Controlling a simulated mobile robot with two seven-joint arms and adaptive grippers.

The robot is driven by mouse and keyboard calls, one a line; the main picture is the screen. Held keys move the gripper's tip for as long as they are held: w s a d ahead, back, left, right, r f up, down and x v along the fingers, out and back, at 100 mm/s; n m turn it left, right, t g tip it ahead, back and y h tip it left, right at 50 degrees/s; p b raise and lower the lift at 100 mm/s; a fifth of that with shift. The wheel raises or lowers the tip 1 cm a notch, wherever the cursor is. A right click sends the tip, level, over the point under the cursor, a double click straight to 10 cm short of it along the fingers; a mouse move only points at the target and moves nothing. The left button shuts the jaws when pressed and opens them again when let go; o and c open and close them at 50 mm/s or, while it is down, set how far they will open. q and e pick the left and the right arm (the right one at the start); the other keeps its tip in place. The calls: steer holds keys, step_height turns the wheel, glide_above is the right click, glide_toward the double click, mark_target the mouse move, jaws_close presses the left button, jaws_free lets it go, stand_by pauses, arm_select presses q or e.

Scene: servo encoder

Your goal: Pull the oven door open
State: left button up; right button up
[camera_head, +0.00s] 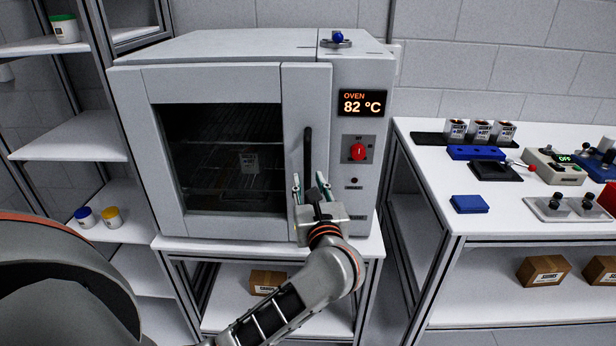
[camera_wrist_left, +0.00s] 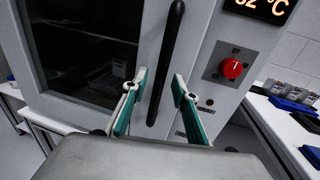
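The grey oven (camera_head: 300,75) stands on a white stand, its door (camera_head: 135,150) shut, with a dark window (camera_head: 225,150). A black vertical handle (camera_head: 307,150) runs along the door's right side. My left gripper (camera_head: 311,182) is open at the lower part of the handle. In the left wrist view, the handle (camera_wrist_left: 165,65) stands upright between the two green-padded fingers (camera_wrist_left: 158,92), with a gap on each side. I cannot tell how deep the handle sits between them. My right gripper is not in view.
A red knob (camera_head: 358,152) and an 82 °C display (camera_head: 362,103) are on the oven's right panel. A white table (camera_head: 430,150) with small devices stands at the right. A shelf rack (camera_head: 75,140) with jars stands at the left.

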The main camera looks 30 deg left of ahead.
arm_select(q)
steer(key=shift+x, duration=1.4)
jaws_close()
steer(key=shift+s+d, duration=0.1)
